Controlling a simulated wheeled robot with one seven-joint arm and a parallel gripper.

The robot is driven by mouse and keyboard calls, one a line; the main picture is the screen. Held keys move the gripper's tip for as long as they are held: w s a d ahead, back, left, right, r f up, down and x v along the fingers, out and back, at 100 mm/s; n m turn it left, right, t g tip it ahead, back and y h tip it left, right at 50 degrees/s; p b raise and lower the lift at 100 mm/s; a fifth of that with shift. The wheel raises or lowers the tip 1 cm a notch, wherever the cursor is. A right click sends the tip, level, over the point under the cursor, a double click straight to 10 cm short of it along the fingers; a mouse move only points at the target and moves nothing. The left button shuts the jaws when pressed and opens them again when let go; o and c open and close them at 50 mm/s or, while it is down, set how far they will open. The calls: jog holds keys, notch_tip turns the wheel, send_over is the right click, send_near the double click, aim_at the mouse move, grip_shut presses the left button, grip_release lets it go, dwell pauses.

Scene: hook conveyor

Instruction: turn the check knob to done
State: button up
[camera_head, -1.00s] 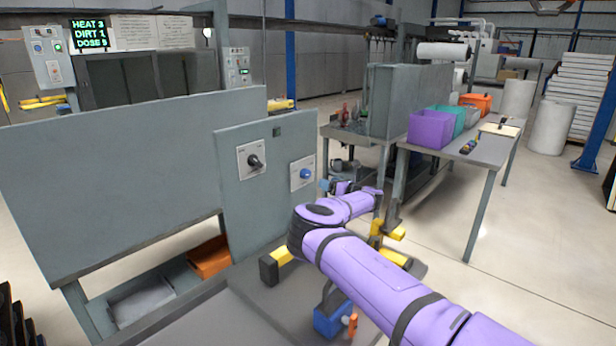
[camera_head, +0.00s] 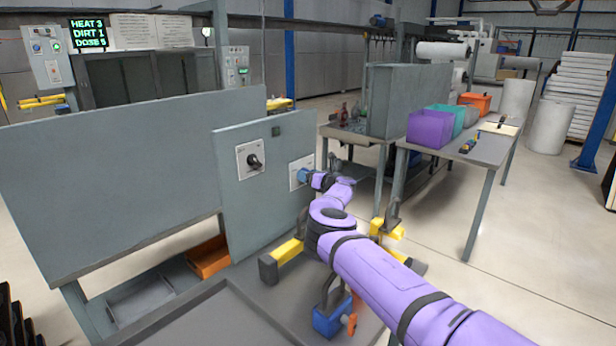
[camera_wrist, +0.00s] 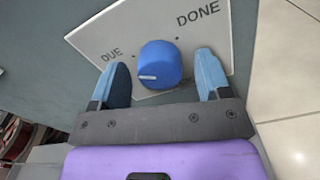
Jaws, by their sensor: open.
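The blue check knob (camera_wrist: 160,65) sits on a white plate (camera_wrist: 205,48) with the words DUE at left and DONE at right in the wrist view. Its white pointer mark is on the side nearest my gripper, toward the DUE side. My gripper (camera_wrist: 163,78) is open, with one light-blue finger on each side of the knob and visible gaps between. Contact with the knob is not seen. In the head view the white plate (camera_head: 296,180) is on the grey panel (camera_head: 235,210), and my gripper (camera_head: 306,176) is in front of it, hiding most of the knob.
A black knob (camera_head: 254,161) on its own white plate is left of the check knob on the same panel. A table (camera_head: 485,150) with purple, teal and orange bins stands to the right. Open floor lies right of the panel.

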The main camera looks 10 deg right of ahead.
jog(key=c, duration=0.9)
jog(key=shift+c, duration=0.2)
jog(key=shift+m, duration=11.9)
jog(key=shift+f, duration=0.1)
